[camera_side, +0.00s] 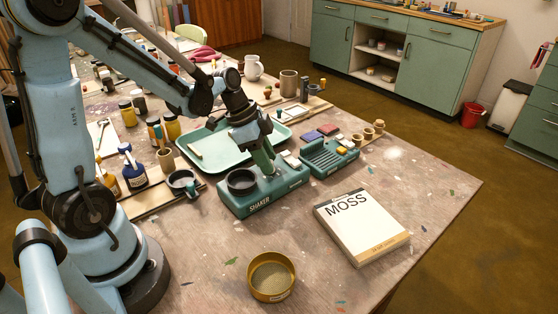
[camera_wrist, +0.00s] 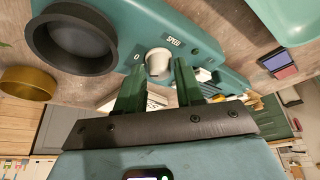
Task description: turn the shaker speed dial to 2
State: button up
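The green shaker (camera_side: 262,204) stands on the table, with a dark round cup (camera_side: 242,181) on its left end. In the wrist view, its pale speed dial (camera_wrist: 158,62) lies beside the cup (camera_wrist: 70,44), near the printed "SPEED" and "0". The dial's pointer setting is not clear. My gripper (camera_wrist: 159,72) has two dark green fingers, spread apart, one on each side of the dial in that view. Gaps show between the fingers and the dial. In the side view, my gripper (camera_side: 266,168) is low over the shaker and hides the dial.
A green slotted rack (camera_side: 328,158) stands close to the shaker's right end. A teal tray (camera_side: 222,146) lies behind it. A book marked MOSS (camera_side: 362,226) and a brass sieve (camera_side: 271,277) lie in front. Bottles and jars crowd the left; the table's right corner is clear.

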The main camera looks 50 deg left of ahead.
grip_shut()
jog(key=shift+n, duration=0.3)
jog(key=n, duration=0.1)
jog(key=n+t+y, duration=0.1)
jog(key=n, duration=0.1)
jog(key=shift+s+d+n, duration=0.1)
jog(key=shift+d+n, duration=0.05)
jog(key=shift+n, duration=0.15)
jog(key=n+y, duration=0.1)
jog(key=n, duration=0.2)
jog(key=shift+n+y, duration=0.3)
jog(key=shift+y, duration=0.1)
jog(key=n, duration=0.2)
jog(key=n+y, duration=0.1)
jog(key=n, duration=0.1)
jog(key=shift+d+y, duration=0.2)
jog(key=shift+y, duration=0.1)
jog(key=shift+n+g+y, duration=0.3)
jog(key=shift+n+y, duration=0.3)
jog(key=shift+n, duration=1.4)
